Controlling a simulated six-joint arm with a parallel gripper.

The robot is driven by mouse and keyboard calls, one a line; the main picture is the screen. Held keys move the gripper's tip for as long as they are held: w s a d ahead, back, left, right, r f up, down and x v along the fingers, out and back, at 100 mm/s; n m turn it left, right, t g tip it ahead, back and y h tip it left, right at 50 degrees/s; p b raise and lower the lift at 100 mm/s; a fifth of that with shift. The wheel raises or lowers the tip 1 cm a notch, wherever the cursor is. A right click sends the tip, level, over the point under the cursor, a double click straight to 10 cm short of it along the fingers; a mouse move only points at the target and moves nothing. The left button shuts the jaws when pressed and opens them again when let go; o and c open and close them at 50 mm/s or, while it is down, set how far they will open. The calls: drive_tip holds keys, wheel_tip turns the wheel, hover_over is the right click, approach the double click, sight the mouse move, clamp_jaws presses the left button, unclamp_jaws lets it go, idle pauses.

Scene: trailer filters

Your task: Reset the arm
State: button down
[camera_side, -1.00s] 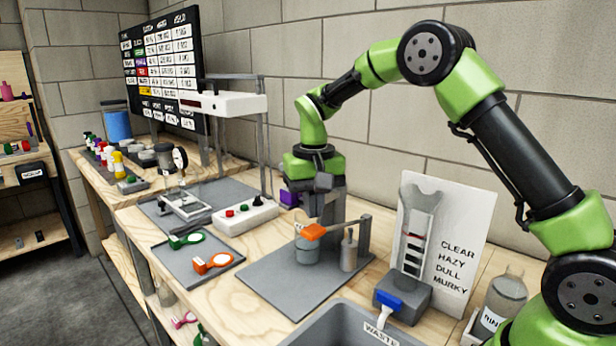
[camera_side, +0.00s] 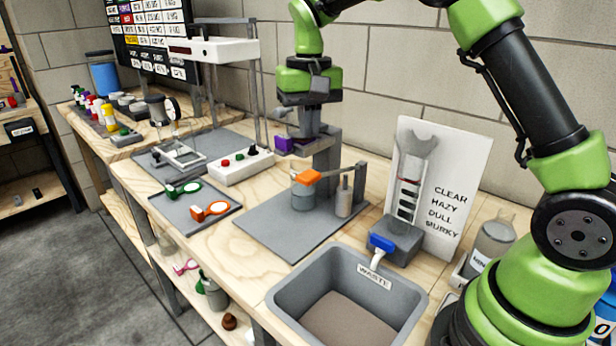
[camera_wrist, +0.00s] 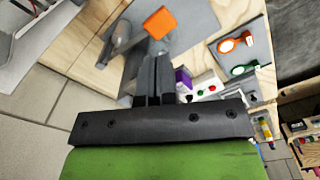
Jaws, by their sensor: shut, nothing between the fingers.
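My gripper (camera_side: 311,121) points down at the back of the bench, below the green wrist. Its fingers are together with nothing between them. In the wrist view my gripper (camera_wrist: 157,75) shows two dark fingers side by side. In the side view it is above and in front of a grey post and bracket (camera_side: 322,152); I cannot tell how close they are. A purple block (camera_side: 287,145) is on the bracket's left side. The beaker (camera_side: 303,196) and the orange-ended paddle (camera_side: 309,177) are below on a grey mat (camera_side: 275,238).
A waste bin (camera_side: 282,300) is at the front right edge. A clear-to-murky chart (camera_side: 460,165) stands against the wall. A scale frame (camera_side: 222,50) stands behind the box.

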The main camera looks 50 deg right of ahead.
drive_tip(key=s+a+r+n+t+y, duration=0.1)
drive_tip(key=s+a+r+t, duration=0.1)
drive_tip(key=s+r, duration=0.4)
drive_tip(key=s+a+r+n+t, duration=0.1)
drive_tip(key=s+a+r+t, duration=0.25)
drive_tip(key=s, duration=0.55)
drive_tip(key=s+f+t+y, duration=0.1)
drive_tip(key=s+f, duration=0.1)
drive_tip(key=s, duration=0.5)
drive_tip(key=shift+s+a+t, duration=0.25)
drive_tip(key=shift+s+t, duration=0.05)
drive_tip(key=shift+t, duration=0.05)
drive_tip(key=shift+f, duration=0.1)
